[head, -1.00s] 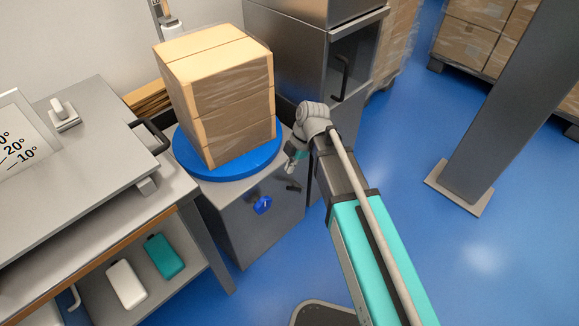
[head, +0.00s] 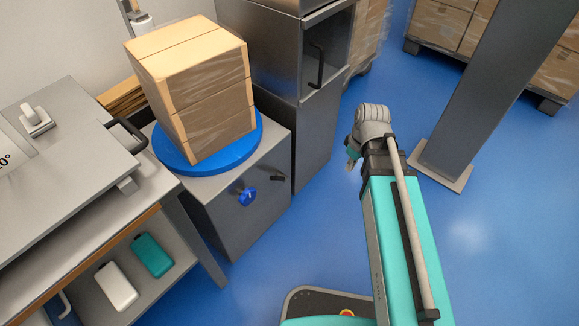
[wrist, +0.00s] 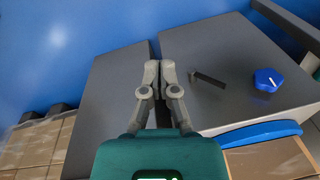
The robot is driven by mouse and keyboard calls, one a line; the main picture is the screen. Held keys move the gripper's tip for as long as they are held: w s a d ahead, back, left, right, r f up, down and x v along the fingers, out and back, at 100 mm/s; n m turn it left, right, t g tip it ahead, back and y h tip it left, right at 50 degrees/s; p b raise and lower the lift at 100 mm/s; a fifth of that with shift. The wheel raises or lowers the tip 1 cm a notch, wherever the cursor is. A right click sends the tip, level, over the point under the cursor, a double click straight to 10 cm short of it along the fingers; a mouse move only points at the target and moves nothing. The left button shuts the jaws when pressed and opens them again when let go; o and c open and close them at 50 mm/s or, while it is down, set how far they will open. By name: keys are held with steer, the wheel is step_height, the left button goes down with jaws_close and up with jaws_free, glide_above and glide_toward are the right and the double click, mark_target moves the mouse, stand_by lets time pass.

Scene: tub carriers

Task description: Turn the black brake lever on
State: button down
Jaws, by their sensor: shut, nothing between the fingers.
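The black brake lever (head: 277,178) is a short dark bar on the front of the grey metal cabinet, near its upper right corner in the head view. In the wrist view the lever (wrist: 208,79) lies nearly level, tilted slightly, just right of my fingers. I cannot tell its on or off position by any mark. My gripper (wrist: 159,68) is shut and empty, in front of the gap between the two cabinets. In the head view my gripper (head: 352,158) is right of the lever, clearly apart from it and partly hidden by my arm.
A blue knob (head: 247,197) sits beside the lever. A blue turntable (head: 221,151) on the cabinet bears wrapped cartons (head: 195,85). A tall steel cabinet (head: 310,130) stands close on the right. A bench (head: 80,190) is at the left.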

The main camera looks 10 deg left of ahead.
steer(key=s+d+m+h, duration=0.1)
steer(key=s+d+m, duration=0.1)
steer(key=d+m, duration=0.7)
steer(key=shift+s+d+m, duration=0.4)
steer(key=shift+d, duration=0.75)
steer(key=shift+a+r, duration=0.1)
